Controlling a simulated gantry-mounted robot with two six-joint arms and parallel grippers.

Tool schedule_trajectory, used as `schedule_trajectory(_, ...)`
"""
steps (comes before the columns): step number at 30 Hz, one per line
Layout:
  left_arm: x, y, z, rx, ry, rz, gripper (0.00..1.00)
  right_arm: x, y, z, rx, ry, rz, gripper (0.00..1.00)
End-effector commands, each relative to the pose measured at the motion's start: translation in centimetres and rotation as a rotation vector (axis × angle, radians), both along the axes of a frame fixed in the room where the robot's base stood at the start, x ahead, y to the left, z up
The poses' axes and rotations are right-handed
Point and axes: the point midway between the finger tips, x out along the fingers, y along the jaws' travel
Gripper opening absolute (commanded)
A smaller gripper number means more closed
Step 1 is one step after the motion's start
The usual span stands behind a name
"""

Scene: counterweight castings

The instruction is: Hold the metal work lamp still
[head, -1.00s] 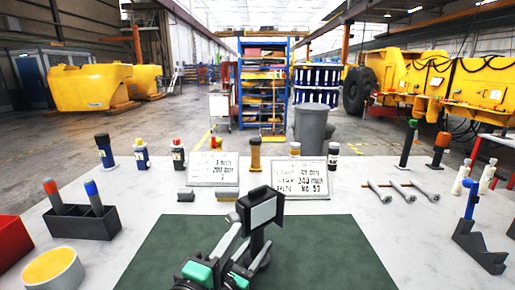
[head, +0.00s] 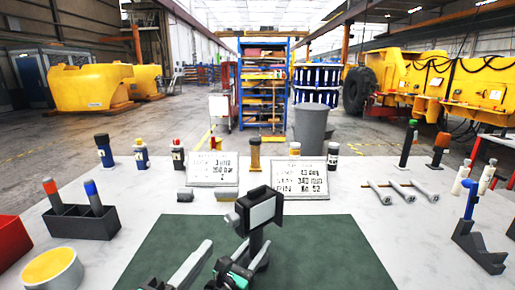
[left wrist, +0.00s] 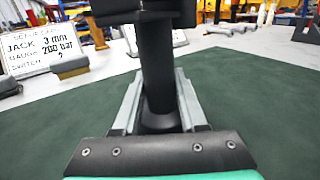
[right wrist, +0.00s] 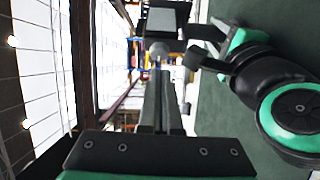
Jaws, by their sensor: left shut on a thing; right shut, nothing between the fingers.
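Two lettered boards (head: 213,168) (head: 301,172) stand behind the mat. A dark holder with two markers (head: 82,222) and a yellow-topped round tin (head: 52,269) are at the left. Metal rods (head: 402,192) and a blue-handled tool on a dark stand (head: 478,245) are at the right.

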Motion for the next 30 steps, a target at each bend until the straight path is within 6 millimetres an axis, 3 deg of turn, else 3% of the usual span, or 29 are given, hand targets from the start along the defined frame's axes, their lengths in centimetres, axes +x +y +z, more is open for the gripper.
schedule_trajectory(7, 0.0, 0.1, 0.0, 0.001, 0.0, 0.002, 0.0, 0.6, -0.8, -0.1, -0.001, 0.001, -0.003, 0.0)
schedule_trajectory(19, 0.0, 0.1, 0.0, 0.001, 0.0, 0.002, 0.0, 4.1, -4.8, -0.3, -0.001, 0.001, -0.003, 0.0)
schedule_trajectory(30, 0.0, 0.1, -0.1, 0.001, 0.0, 0.001, 0.0, 4.6, -5.3, -0.3, -0.001, 0.001, -0.001, 0.0)
